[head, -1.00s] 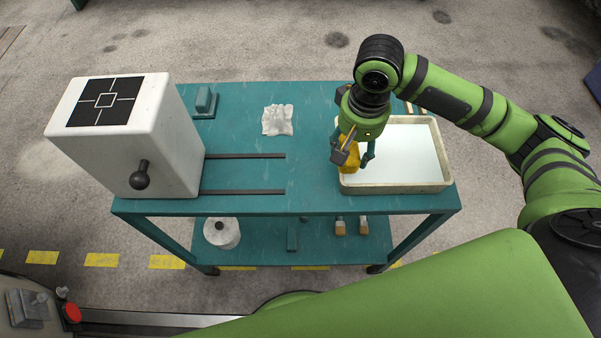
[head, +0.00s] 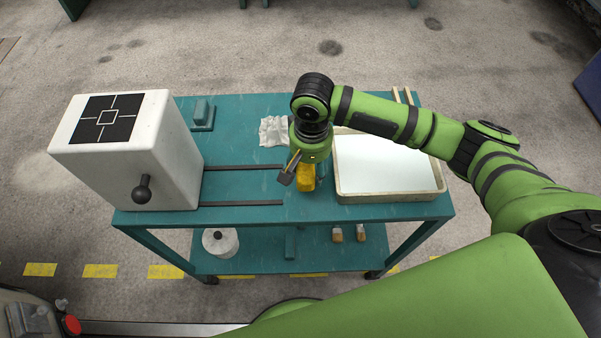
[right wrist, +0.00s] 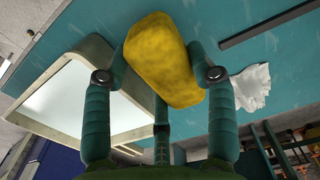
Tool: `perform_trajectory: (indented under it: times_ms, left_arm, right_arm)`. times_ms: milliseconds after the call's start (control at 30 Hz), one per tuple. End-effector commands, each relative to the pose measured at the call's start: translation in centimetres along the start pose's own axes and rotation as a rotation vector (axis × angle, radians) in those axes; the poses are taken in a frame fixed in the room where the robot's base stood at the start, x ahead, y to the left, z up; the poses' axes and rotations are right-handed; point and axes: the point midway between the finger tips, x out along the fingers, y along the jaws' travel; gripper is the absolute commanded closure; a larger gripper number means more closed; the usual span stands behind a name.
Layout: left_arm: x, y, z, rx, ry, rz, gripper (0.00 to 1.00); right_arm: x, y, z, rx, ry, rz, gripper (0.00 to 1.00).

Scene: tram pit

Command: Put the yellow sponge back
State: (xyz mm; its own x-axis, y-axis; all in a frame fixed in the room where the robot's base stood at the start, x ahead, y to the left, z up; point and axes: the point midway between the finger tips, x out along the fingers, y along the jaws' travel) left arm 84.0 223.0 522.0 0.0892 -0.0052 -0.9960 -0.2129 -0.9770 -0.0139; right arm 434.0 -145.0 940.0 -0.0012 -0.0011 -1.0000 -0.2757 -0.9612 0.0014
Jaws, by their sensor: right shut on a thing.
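The yellow sponge (head: 306,177) is in my right gripper (head: 304,180), just left of the white-filled tray over the teal table top in the head view. In the right wrist view the sponge (right wrist: 164,60) sits between the fingers of my right gripper (right wrist: 160,75), which are shut on it. The teal table top shows behind it; I cannot tell how high the sponge is above it. My left gripper is not in view.
A shallow tray (head: 388,197) stands at the table's right end. A crumpled white cloth (head: 273,130) lies behind the gripper. Two dark rails (head: 243,203) run from a white box (head: 175,160) at left. A lower shelf (head: 265,258) holds a white roll and brushes.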

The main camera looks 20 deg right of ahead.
Motion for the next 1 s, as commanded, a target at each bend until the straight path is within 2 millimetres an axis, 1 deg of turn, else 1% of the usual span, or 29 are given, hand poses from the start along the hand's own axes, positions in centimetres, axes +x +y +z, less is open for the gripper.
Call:
perform_trajectory:
  times_ms: [33, 100, 200, 267, 367, 400, 500, 600, 767, 800, 833, 867, 1000]
  left_arm:
    - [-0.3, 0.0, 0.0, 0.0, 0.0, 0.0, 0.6]
    - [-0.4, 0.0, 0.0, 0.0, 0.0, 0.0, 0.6]
    - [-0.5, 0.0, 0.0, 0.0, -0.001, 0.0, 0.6]
    - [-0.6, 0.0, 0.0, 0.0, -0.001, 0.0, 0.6]
    - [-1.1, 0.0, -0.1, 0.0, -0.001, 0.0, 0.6]
    - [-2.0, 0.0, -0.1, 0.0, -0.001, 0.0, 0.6]
    - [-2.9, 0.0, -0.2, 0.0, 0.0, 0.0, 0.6]
    - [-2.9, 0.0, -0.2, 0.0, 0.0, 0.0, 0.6]
    - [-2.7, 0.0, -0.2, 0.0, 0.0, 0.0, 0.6]
    - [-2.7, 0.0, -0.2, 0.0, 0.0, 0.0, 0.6]
    - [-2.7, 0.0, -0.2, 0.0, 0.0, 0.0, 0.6]
    - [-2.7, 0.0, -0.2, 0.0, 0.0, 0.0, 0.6]
    - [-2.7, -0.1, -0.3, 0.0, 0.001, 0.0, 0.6]
  right_arm:
    - [0.3, -0.8, -0.1, 0.0, -0.001, -0.001, 0.75]
    - [0.8, -1.6, -0.1, 0.0, -0.001, -0.001, 0.75]
    - [1.3, -2.0, -0.2, 0.001, 0.0, 0.001, 0.75]
    - [1.8, -2.0, -0.2, 0.002, -0.001, 0.002, 0.75]
    - [3.3, -1.9, -0.1, 0.001, -0.002, 0.004, 0.75]
    - [3.2, -2.0, -0.2, 0.002, -0.002, 0.002, 0.75]
    - [4.1, -2.0, -0.2, 0.002, -0.001, 0.002, 0.75]
    - [4.7, -1.9, -0.2, 0.0, 0.001, 0.002, 0.75]
    - [5.0, -1.9, -0.2, -0.001, 0.0, 0.001, 0.75]
    - [5.0, -1.9, -0.1, -0.001, -0.001, 0.002, 0.35]
    - [5.0, -1.9, -0.1, -0.001, -0.001, 0.002, 0.23]
    - [5.0, -1.9, -0.1, -0.001, -0.001, 0.002, 0.19]
    - [4.9, -1.9, -0.2, 0.0, 0.0, 0.001, 0.19]
